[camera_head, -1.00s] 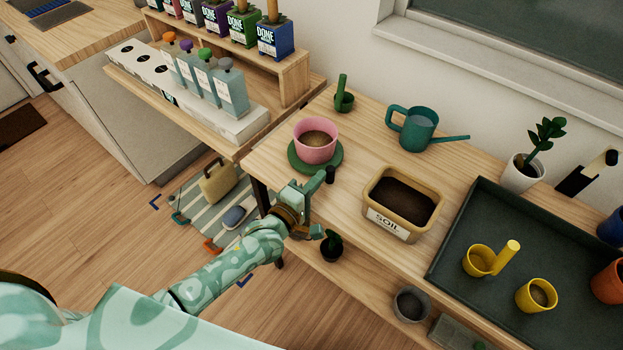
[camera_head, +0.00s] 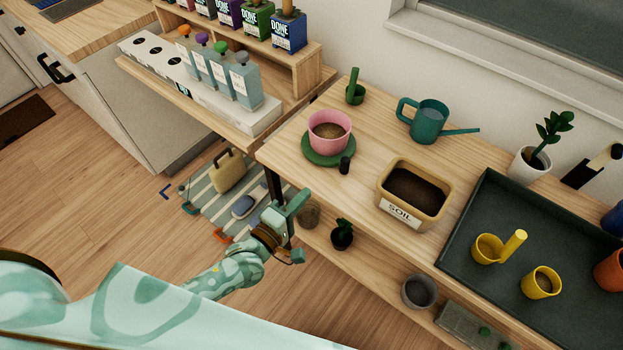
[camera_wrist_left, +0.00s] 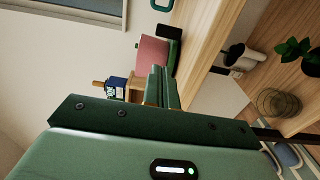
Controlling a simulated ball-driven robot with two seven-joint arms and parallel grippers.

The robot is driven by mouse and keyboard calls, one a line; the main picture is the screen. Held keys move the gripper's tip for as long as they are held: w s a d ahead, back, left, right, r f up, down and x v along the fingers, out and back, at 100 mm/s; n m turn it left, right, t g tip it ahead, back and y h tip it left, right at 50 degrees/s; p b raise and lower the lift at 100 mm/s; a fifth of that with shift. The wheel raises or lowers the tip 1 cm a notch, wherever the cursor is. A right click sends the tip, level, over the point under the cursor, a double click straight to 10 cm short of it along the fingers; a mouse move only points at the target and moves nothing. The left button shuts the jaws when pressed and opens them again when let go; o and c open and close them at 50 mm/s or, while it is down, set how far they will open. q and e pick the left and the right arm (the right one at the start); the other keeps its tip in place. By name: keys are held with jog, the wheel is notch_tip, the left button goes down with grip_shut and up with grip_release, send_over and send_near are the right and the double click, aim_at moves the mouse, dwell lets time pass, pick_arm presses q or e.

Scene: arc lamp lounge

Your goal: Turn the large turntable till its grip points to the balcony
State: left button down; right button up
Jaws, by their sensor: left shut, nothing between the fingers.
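The green round turntable (camera_head: 314,157) lies on the wooden table near its left end, with a pink pot (camera_head: 329,134) of soil on it. Its short dark grip (camera_head: 344,165) stands upright at the near rim, slightly right of the pot. My left gripper (camera_head: 302,199) is shut and empty, off the table's front edge and apart from the grip. In the left wrist view the shut fingers (camera_wrist_left: 160,84) show below the pink pot (camera_wrist_left: 152,54). My right gripper is not in view. I cannot make out a balcony.
A soil box (camera_head: 414,194) stands right of the turntable, a teal watering can (camera_head: 428,120) behind it. A dark tray (camera_head: 470,225) holds yellow pots. A small potted cactus (camera_head: 342,236) stands on the lower shelf. Bottles (camera_head: 243,82) stand on the left bench.

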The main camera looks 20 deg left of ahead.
pick_arm(q)
jog(key=w+a+r+m+g+h+b, duration=0.1)
jog(key=a+r+m+g+h+b, duration=0.3)
jog(key=m, duration=1.6)
jog(key=m+g+b, duration=0.2)
jog(key=m, duration=1.8)
send_near(341, 166)
jog(key=shift+w+d+f, duration=0.65)
jog(key=shift+w+f, duration=0.1)
jog(key=shift+f, duration=0.05)
jog(key=w+d, duration=0.1)
jog(key=w+d+b, duration=0.1)
jog(key=shift+w+d, duration=0.1)
jog(key=shift+w, duration=0.2)
jog(key=shift+w+d, duration=0.25)
jog(key=shift+w, duration=0.05)
jog(key=shift+r, duration=0.1)
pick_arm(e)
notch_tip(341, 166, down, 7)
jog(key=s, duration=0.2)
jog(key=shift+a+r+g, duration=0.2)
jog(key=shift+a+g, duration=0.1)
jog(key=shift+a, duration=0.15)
